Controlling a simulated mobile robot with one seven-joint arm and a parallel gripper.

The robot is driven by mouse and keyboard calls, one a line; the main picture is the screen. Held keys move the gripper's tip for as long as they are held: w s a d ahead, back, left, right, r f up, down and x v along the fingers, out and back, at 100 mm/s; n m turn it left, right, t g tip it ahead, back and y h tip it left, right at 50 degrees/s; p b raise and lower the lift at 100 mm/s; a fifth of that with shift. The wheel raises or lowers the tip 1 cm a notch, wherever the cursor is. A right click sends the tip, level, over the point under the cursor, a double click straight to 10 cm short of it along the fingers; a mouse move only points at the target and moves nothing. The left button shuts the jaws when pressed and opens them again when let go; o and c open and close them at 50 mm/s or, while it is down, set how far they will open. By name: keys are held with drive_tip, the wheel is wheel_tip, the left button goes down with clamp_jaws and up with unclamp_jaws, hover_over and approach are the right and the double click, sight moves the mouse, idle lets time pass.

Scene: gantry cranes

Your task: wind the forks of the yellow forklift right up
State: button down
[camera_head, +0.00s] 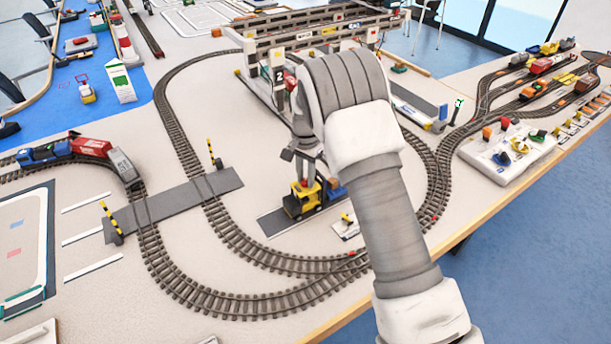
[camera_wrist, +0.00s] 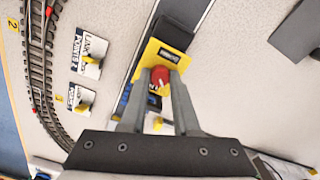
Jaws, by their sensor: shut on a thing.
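The yellow forklift (camera_head: 303,200) stands on a dark grey strip (camera_head: 275,222) near the middle of the table, in front of the gantry. In the wrist view the forklift (camera_wrist: 147,54) is seen from above, with a round red knob (camera_wrist: 159,75) on top. My gripper (camera_wrist: 159,84) points down at the forklift, and its two fingers are shut on the red knob. The head view shows my gripper (camera_head: 307,172) over the forklift's top. A blue part (camera_head: 336,191) shows at the forklift's right. The forks are hidden, so I cannot tell their height.
Curved track (camera_head: 215,225) runs around the forklift on the left and front. A gantry crane (camera_head: 310,40) stands behind. Small lever plates (camera_wrist: 88,52) lie beside it in the wrist view. A white control panel (camera_head: 507,150) stands at the right.

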sight(306, 180)
drive_tip(key=m, duration=0.4)
drive_tip(key=shift+m+p, duration=0.65)
drive_tip(key=shift+m, duration=1.65)
drive_tip(key=c, duration=0.6)
unclamp_jaws()
drive_tip(key=shift+c, duration=0.2)
wheel_tip(306, 180, up, 17)
drive_tip(key=shift+r+p, duration=0.2)
drive_tip(key=shift+p, duration=0.2)
